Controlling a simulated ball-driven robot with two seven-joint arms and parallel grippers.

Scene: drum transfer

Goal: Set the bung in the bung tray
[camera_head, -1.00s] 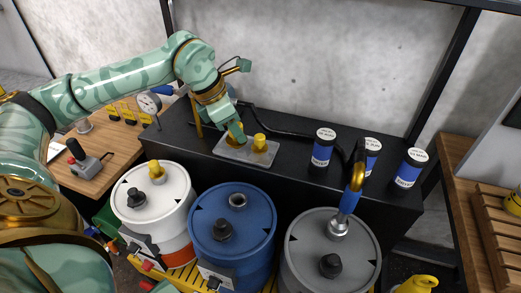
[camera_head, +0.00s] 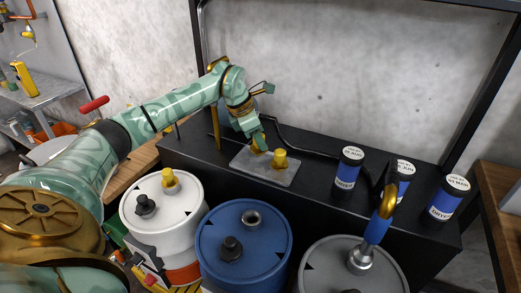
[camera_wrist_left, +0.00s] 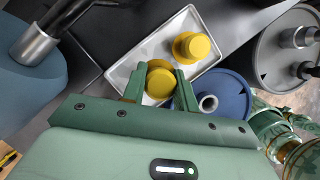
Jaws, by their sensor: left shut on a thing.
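My left gripper (camera_head: 258,142) is shut on a yellow bung (camera_wrist_left: 159,82) low over the bung tray (camera_head: 250,166), a pale shallow tray on the black bench. In the left wrist view the held bung sits between the two green fingers (camera_wrist_left: 157,90) over the left part of the tray (camera_wrist_left: 118,76). I cannot tell whether it touches the tray floor. A second yellow bung (camera_head: 280,160) stands in the tray just right of it; it also shows in the left wrist view (camera_wrist_left: 193,48). My right gripper does not show.
In front of the bench stand a white drum (camera_head: 188,208) with a yellow bung, a blue drum (camera_head: 268,242) with an open hole, and a grey drum (camera_head: 325,262) holding a blue-handled nozzle. Several dark blue-labelled containers (camera_head: 347,173) stand right of the tray. A black cable runs behind it.

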